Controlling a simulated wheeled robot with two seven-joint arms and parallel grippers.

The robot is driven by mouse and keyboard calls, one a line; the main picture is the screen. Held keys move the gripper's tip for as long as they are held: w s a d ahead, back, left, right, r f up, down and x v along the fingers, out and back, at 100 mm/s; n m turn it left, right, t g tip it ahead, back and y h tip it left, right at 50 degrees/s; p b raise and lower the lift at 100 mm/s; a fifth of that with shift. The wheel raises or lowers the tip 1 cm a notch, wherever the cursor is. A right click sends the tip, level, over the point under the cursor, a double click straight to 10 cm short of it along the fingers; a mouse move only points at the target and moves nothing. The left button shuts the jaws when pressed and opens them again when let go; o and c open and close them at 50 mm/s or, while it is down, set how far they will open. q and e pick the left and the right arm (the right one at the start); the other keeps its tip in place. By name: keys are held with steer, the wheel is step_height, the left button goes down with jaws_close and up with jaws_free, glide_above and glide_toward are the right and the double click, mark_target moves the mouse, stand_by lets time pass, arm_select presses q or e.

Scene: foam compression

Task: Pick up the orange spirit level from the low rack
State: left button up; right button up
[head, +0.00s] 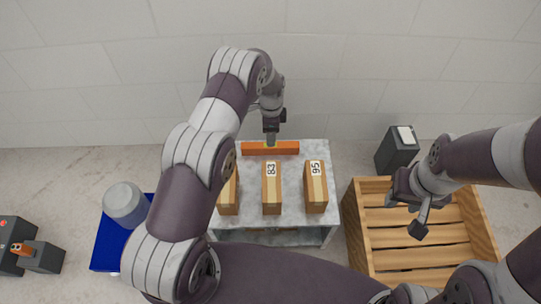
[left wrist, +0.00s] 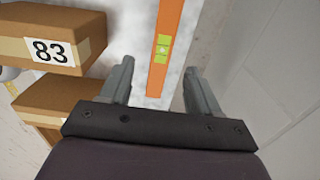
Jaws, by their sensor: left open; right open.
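The orange spirit level (head: 285,148) lies flat along the back edge of the grey low rack (head: 245,222). In the left wrist view the orange level (left wrist: 167,27) shows its green vial window and runs between my open fingers. My left gripper (head: 270,140) points down over the level near its middle in the head view. In the left wrist view my left gripper (left wrist: 158,75) is open and not closed on anything; I cannot tell whether a finger touches the level. My right gripper (head: 417,222) is open and empty above the wooden crate.
Boxes stand in front of the level, including box 83 (head: 271,190) and box 95 (head: 317,188); another is partly hidden by my left arm. The wooden crate (head: 360,225) and a dark bin (head: 397,150) are at right. A blue tray (head: 107,250) is left. A wall is behind.

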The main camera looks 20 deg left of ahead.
mark_target(270, 149)
arm_select(q)
steer(key=f+b, duration=0.1)
steer(key=f, duration=0.2)
steer(key=f+b, duration=0.1)
steer(key=f, duration=0.2)
steer(key=f+b, duration=0.1)
steer(key=f, duration=0.1)
steer(key=shift+w+f+b, duration=0.25)
steer(key=shift+f+b, duration=0.05)
steer(key=shift+f, duration=0.1)
steer(key=shift+r, duration=0.1)
jaws_close()
